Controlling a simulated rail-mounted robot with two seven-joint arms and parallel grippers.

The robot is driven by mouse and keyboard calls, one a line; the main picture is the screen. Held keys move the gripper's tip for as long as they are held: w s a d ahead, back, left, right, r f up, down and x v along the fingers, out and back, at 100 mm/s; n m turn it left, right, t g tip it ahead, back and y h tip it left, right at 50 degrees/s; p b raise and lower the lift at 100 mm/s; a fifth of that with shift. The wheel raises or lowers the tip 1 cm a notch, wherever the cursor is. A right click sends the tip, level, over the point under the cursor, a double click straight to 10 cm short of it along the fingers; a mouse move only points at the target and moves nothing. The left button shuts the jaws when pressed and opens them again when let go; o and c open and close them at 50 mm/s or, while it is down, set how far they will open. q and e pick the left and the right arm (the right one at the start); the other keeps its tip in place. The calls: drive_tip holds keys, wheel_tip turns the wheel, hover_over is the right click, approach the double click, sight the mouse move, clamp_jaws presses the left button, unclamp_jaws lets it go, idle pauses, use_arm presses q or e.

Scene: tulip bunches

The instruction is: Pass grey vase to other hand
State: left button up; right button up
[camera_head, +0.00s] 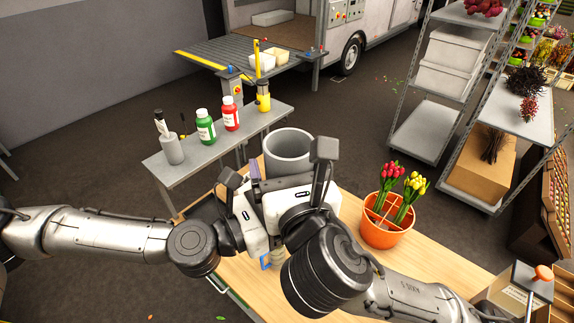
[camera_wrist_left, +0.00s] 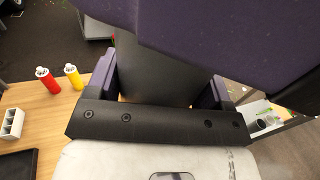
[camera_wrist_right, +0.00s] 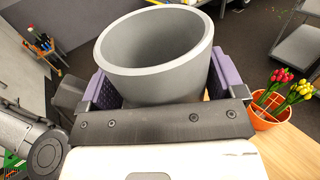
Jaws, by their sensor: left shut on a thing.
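The grey vase (camera_head: 288,148) is a wide open-topped cylinder, held above the wooden table between my two grippers. My left gripper (camera_wrist_left: 165,90) is shut on it; in the left wrist view the vase's dark, shaded side (camera_wrist_left: 152,72) fills the space between the purple fingers. My right gripper (camera_wrist_right: 165,90) has its purple fingers on either side of the vase (camera_wrist_right: 155,85), seen upright with its rim above the fingers. I cannot tell whether the right fingers press on it. In the head view my wrists hide the vase's lower part and most of the fingers.
An orange pot (camera_head: 382,233) with red and yellow tulips stands on the wooden table (camera_head: 345,270), right of the grippers. A grey bench (camera_head: 240,135) with green and red bottles is behind on the left. Metal shelves (camera_head: 470,185) stand at the right.

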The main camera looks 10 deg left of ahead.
drive_tip(key=c, duration=0.6)
use_arm(q)
drive_tip(key=o, duration=1.3)
use_arm(e)
drive_tip(key=shift+c, duration=0.6)
